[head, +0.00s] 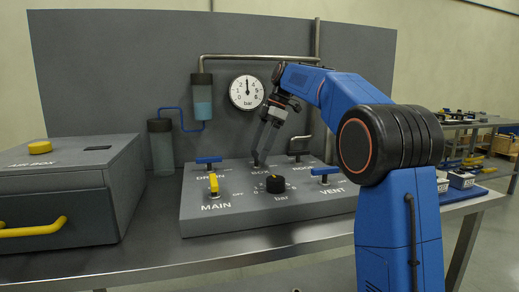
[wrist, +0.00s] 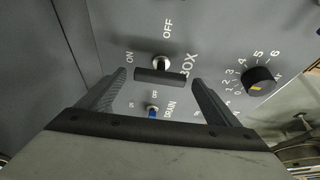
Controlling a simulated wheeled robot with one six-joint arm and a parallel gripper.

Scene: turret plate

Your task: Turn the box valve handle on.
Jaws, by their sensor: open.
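The box valve handle (wrist: 160,75) is a dark bar below a bright metal stem in the wrist view. It lies crosswise in that picture, beside the BOX label, with ON to its left and OFF above it. My gripper (wrist: 160,80) is open, with one finger on each side of the bar and nothing clamped. I cannot tell whether either finger touches it. In the head view my gripper (head: 263,154) points down at the rear middle of the grey valve panel (head: 215,220).
Blue DRAIN (head: 208,160) and VENT (head: 325,171) handles, a yellow MAIN handle (head: 214,184) and a black bar knob (head: 275,184) surround the spot. A pressure gauge (head: 246,92) and pipe (head: 255,58) are behind.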

